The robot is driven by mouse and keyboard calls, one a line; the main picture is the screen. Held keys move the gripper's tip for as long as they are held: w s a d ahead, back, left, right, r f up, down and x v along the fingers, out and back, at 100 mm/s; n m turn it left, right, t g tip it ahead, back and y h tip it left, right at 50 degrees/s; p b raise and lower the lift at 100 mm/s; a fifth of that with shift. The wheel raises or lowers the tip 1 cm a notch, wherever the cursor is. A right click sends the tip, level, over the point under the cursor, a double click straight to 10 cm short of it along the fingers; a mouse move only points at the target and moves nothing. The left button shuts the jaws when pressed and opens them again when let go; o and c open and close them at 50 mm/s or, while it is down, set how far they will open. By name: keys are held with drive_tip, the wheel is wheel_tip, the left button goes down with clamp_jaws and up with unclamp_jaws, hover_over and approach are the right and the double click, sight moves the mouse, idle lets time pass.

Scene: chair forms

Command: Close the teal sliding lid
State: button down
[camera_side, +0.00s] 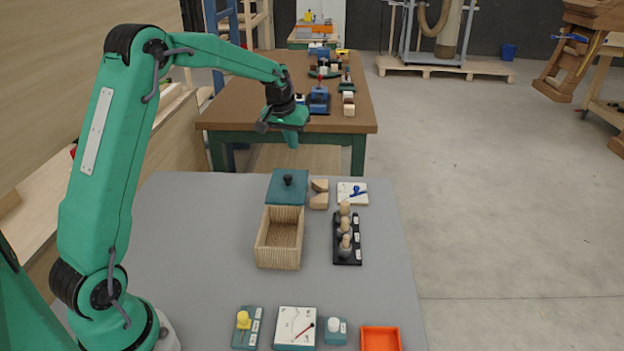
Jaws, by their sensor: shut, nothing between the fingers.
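The teal sliding lid (287,192) with a dark round knob (288,180) lies at the far end of a ribbed wooden box (280,258). The lid is slid back, and the box's inside shows open in front of it. My gripper (291,143) is shut and empty. It hangs in the air above the far side of the grey table, higher than the lid and apart from it. How far the gripper is from the knob in depth is hard to tell.
Wooden blocks (319,193) and a white tile with a blue item (352,194) sit right of the lid. A black rack with pegs (347,246) stands right of the box. An orange tray (381,339) and small fixtures line the front. The table's left side is clear.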

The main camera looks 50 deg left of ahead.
sight(299, 171)
drive_tip(key=x, duration=0.7)
drive_tip(key=shift+a+f, duration=0.25)
drive_tip(key=shift+f, duration=0.15)
drive_tip(key=shift+s+d, duration=0.45)
drive_tip(key=shift+s, duration=0.4)
drive_tip(key=shift+s+d, duration=0.45)
drive_tip(key=shift+s, duration=0.45)
drive_tip(key=s+d, duration=0.8)
drive_tip(key=shift+s+d, duration=0.4)
drive_tip(key=shift+w+a, duration=0.1)
drive_tip(key=shift+w, duration=0.05)
